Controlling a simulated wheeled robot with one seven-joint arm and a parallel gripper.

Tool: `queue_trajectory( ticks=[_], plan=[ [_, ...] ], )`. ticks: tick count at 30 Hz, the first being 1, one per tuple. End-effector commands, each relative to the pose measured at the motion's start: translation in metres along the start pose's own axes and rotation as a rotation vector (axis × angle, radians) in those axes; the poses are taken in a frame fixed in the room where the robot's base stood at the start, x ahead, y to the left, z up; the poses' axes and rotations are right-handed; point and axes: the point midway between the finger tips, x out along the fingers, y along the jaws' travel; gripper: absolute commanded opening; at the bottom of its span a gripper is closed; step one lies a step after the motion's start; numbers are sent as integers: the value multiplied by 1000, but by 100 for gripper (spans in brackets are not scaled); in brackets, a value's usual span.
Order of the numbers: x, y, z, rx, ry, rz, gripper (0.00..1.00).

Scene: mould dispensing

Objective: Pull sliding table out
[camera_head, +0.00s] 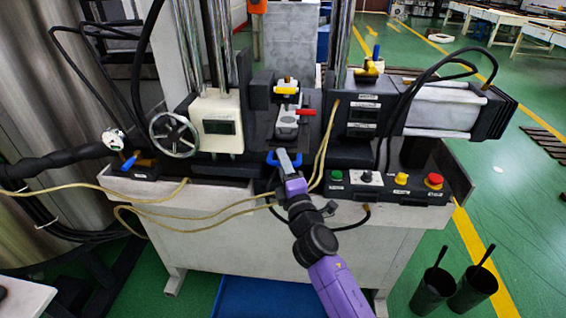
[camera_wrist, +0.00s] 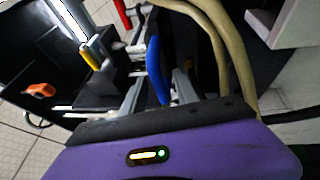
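The sliding table (camera_head: 311,128) is a dark plate in the middle of the machine, carrying a grey mould block (camera_head: 288,122) with a red lever (camera_head: 305,113). A blue handle (camera_head: 271,158) is at its front edge. My gripper (camera_head: 284,160) is at this handle, reaching in from the front. In the wrist view, the blue handle (camera_wrist: 154,68) stands between the two grey fingers of my gripper (camera_wrist: 157,88). The fingers look apart, with gaps on both sides of the handle. The fingertips' far ends are partly hidden.
Beige hoses (camera_head: 325,150) hang close to the right of my gripper and also show in the wrist view (camera_wrist: 215,35). A control panel with a red button (camera_head: 435,180) is at the right. A handwheel (camera_head: 173,135) is at the left. Black cups (camera_head: 433,290) stand on the floor.

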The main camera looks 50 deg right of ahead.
Motion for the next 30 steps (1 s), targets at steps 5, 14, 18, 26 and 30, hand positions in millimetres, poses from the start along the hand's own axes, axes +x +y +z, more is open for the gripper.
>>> queue_trajectory(
  ticks=[5, 14, 18, 26, 30],
  plan=[
    [0, 0, 0, 0, 0, 0, 36],
    [0, 0, 0, 1, 0, 0, 0],
    [0, 0, 0, 1, 0, 0, 0],
    [0, 0, 0, 1, 0, -1, 0],
    [0, 0, 0, 1, 0, -1, 0]
  ],
)
